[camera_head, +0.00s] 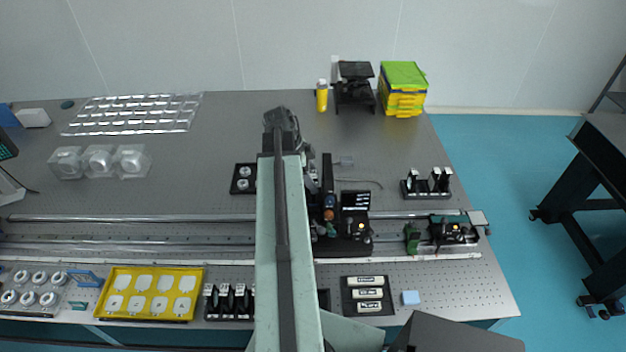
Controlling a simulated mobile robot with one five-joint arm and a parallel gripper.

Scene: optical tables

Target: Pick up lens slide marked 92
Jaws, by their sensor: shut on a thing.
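My arm runs up the middle of the view from the bottom edge, over the table, to a dark joint above the rails. My gripper's jaws are hidden behind or below the arm, so what they hold does not show. A rack of upright dark slides with pale tops (228,301) stands at the front edge, just left of my arm and partly covered by it. Another small black rack with several upright pieces (427,186) stands at the right. No marking 92 is readable on any piece.
The optical table (220,140) carries long rails (130,217) and a dark optical assembly (343,222) close right of my arm. A yellow tray of pale plates (107,291) lies front left. A black tray with labelled pieces (366,295) lies front right. The back middle is clear.

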